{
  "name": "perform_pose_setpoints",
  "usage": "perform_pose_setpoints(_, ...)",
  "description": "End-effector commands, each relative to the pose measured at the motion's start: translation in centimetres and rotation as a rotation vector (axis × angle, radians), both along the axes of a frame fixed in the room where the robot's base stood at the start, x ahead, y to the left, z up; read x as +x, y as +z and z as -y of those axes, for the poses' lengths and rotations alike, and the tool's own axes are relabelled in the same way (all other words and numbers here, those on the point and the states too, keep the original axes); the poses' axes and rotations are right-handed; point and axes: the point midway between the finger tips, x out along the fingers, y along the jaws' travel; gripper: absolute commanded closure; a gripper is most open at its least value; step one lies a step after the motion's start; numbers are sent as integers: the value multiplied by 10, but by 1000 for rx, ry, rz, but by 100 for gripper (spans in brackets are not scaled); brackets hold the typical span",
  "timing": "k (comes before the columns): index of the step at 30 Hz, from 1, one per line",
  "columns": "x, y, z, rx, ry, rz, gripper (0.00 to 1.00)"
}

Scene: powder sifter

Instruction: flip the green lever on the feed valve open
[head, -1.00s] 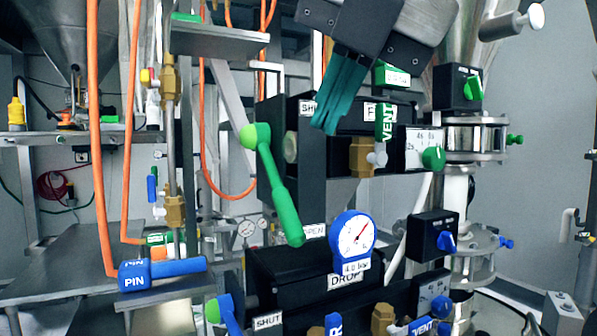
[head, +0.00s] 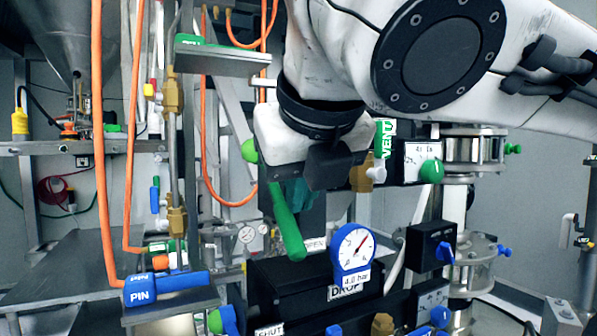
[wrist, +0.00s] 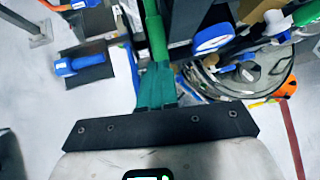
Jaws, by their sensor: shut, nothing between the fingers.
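The green lever (head: 287,222) hangs from its light green hub (head: 249,151) and slants down and slightly right. Nothing is between the fingers. I cannot tell whether they touch the lever.
A blue gauge (head: 352,248) and a lower black valve box (head: 285,278) are below and right. A green VENT handle (head: 384,138) is close to my wrist's right. A blue PIN handle (head: 165,288) sits on a shelf at left, by orange hoses (head: 103,150).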

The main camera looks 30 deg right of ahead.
Motion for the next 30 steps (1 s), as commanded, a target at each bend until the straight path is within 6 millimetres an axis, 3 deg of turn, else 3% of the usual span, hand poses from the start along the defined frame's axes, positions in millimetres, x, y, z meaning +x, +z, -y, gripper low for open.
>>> perform_pose_setpoints(1, 5, -14, 2, 0, -2, -1, 100)
perform_pose_setpoints(9, 27, -35, 8, 1, -2, 0, 100)
perform_pose_setpoints(30, 37, -44, 18, 2, -1, 10, 100)
